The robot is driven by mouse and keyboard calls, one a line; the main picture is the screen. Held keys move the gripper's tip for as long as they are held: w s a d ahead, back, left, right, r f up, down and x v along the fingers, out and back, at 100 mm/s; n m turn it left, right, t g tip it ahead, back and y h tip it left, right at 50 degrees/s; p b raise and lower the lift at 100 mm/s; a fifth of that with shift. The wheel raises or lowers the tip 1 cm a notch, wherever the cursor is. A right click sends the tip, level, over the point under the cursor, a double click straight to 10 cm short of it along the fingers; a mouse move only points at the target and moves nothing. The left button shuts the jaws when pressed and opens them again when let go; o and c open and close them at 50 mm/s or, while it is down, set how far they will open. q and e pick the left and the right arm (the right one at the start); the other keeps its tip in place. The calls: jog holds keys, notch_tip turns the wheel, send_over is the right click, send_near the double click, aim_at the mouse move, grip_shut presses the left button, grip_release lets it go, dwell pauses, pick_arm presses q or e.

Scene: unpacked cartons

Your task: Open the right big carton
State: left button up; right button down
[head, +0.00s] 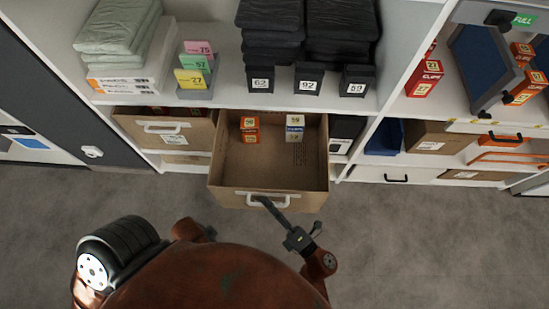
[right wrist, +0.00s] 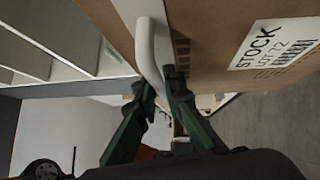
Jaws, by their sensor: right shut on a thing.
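The right big carton (head: 226,170) is a brown open-topped box, pulled out from the lower shelf like a drawer.
The left big carton (head: 180,127) sits beside it in the shelf, with its own white handle. Above are black folded stacks (head: 272,45) with number tags. A dark cabinet door (head: 60,90) stands at left. The grey floor (head: 430,240) in front is clear.

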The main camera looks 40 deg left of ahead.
jog(key=shift+d+f, duration=0.1)
jog(key=c, duration=2)
grip_release()
jog(key=d, duration=0.4)
jog(key=s+d+f, duration=0.1)
jog(key=d, duration=0.6)
jog(key=shift+s+d+f, duration=0.25)
jog(key=shift+d, duration=0.15)
